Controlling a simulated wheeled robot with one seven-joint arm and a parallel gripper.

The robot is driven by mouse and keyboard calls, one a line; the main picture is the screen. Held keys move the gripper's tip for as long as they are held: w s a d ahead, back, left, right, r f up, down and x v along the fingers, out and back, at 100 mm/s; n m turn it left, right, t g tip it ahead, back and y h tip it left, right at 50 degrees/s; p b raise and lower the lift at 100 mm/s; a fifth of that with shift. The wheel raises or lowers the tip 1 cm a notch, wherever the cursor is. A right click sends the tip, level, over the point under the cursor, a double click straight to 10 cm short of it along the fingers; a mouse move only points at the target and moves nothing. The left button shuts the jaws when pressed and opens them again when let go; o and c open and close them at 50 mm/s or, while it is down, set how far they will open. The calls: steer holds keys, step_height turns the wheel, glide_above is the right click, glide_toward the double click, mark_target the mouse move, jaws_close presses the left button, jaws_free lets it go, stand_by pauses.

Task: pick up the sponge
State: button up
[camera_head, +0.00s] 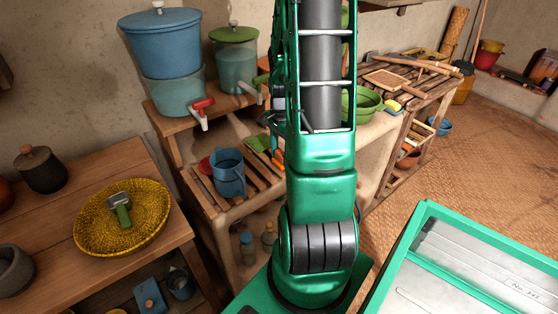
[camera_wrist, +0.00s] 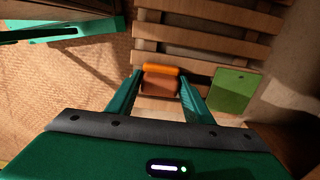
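In the wrist view, a small block (camera_wrist: 160,83) with an orange edge and a brown face lies between and just beyond my fingertips, on or by a slatted wooden shelf. It looks like the sponge, but I cannot be sure. My gripper (camera_wrist: 161,86) is open, one finger on each side of the block; I cannot tell whether either touches it. In the head view my arm hides most of that spot. A small yellow-and-green block (camera_head: 393,105), also sponge-like, lies on the right bench beside a green basin (camera_head: 366,103).
A green board (camera_wrist: 233,90) lies close right of my fingers. The slatted shelf (camera_head: 247,208) also holds a blue mug (camera_head: 229,174). Blue (camera_head: 165,45) and green (camera_head: 235,60) dispensers stand above it. A yellow woven tray (camera_head: 90,226) is at left. The floor at right is open.

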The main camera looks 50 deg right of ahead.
mark_target(281, 152)
steer(key=shift+c, duration=1.3)
steer(key=shift+r, duration=0.1)
steer(key=shift+r, duration=0.3)
step_height(281, 152, up, 9)
steer(key=shift+r, duration=0.15)
steer(key=shift+o, duration=1.4)
steer(key=shift+c, duration=0.5)
